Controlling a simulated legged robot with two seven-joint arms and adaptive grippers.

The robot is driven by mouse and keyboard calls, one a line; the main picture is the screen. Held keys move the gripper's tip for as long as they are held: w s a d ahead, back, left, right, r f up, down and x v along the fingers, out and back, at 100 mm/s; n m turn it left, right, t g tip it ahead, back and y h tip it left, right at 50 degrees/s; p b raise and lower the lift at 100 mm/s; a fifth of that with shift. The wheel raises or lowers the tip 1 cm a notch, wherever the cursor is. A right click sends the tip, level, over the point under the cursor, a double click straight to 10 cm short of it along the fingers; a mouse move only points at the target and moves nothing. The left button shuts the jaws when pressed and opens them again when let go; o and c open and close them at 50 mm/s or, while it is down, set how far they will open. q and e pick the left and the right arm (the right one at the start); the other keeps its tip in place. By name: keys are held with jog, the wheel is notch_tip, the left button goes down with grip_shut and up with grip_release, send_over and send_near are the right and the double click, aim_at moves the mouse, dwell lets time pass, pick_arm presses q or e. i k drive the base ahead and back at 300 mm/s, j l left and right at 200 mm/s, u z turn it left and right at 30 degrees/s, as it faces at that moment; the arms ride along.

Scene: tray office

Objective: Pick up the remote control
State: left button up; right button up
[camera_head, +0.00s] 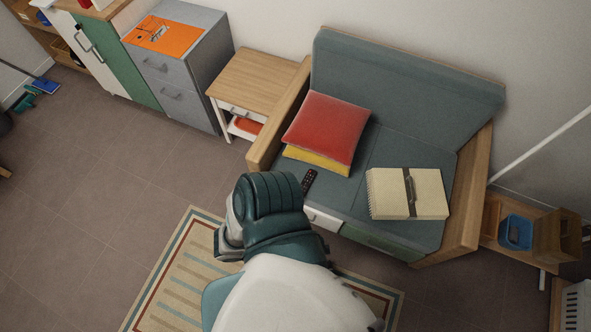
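A small dark remote control (309,181) lies on the grey-green seat of the sofa (357,187), close to the seat's front left edge. It is just in front of the stacked red and yellow cushions. White and teal parts of my own body rise from the bottom middle and end just left of the remote, hiding some of the floor and the sofa's front. I see no fingertips of my left or right gripper.
A red cushion (327,132) on a yellow one (317,162) and a beige notebook (430,193) with a dark strap lie on the sofa. A wooden side table (258,79) stands left of it. A striped rug (172,284) covers the floor in front.

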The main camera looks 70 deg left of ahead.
aim_at(305, 183)
jog(key=k+u, duration=0.15)
jog(key=u, duration=2)
jog(key=k, duration=0.05)
